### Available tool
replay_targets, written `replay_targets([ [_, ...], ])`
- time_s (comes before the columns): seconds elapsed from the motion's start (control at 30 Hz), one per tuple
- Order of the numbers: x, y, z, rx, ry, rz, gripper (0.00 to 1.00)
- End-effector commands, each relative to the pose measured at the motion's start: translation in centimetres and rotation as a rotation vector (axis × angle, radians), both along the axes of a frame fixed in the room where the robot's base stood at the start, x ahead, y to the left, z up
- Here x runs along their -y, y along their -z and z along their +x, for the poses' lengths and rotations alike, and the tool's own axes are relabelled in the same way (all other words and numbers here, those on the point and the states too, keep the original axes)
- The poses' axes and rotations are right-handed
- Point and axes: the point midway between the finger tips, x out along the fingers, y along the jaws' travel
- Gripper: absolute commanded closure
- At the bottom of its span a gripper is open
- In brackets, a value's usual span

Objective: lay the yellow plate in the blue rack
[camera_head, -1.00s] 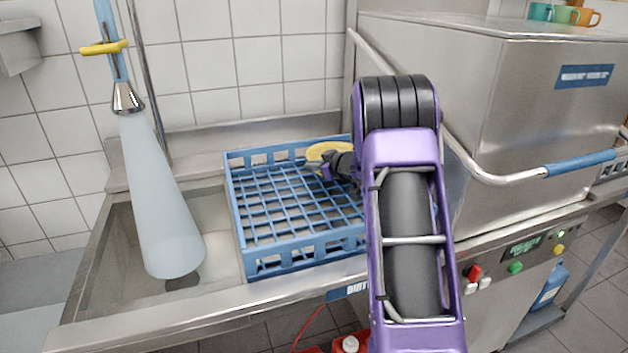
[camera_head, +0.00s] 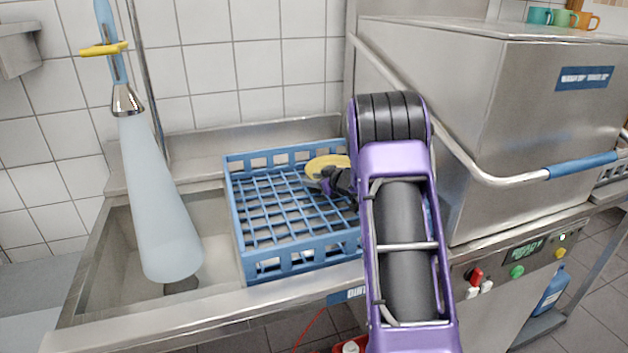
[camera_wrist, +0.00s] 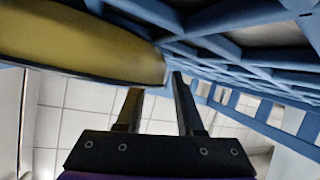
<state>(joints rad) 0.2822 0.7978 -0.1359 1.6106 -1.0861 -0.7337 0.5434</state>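The yellow plate (camera_head: 324,163) is inside the blue rack (camera_head: 300,262), at its back right. It looks roughly flat, and part of it is hidden behind my gripper and arm. My gripper (camera_head: 322,186) is low over the rack at the plate's near side. In the wrist view the plate (camera_wrist: 85,45) fills the upper left and the rack lattice (camera_wrist: 235,45) the upper right. The two fingers (camera_wrist: 155,85) stand apart with a gap between them, and the plate's edge is by the left fingertip. I see nothing clasped between them; whether a finger touches the plate is unclear.
The rack stands on the steel counter beside a sink basin (camera_head: 215,222). Cups (camera_head: 565,17) are on top.

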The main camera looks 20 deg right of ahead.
Motion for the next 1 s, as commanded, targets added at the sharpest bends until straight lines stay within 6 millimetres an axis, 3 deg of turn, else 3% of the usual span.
replay_targets([
  [0.17,0.3,-0.5,-0.7,-0.001,0.001,0.0,0.63],
  [0.7,2.8,-4.5,-9.6,0.0,0.002,0.0,0.63],
  [1.0,3.0,-4.9,-10.7,0.0,-0.001,0.0,0.63],
])
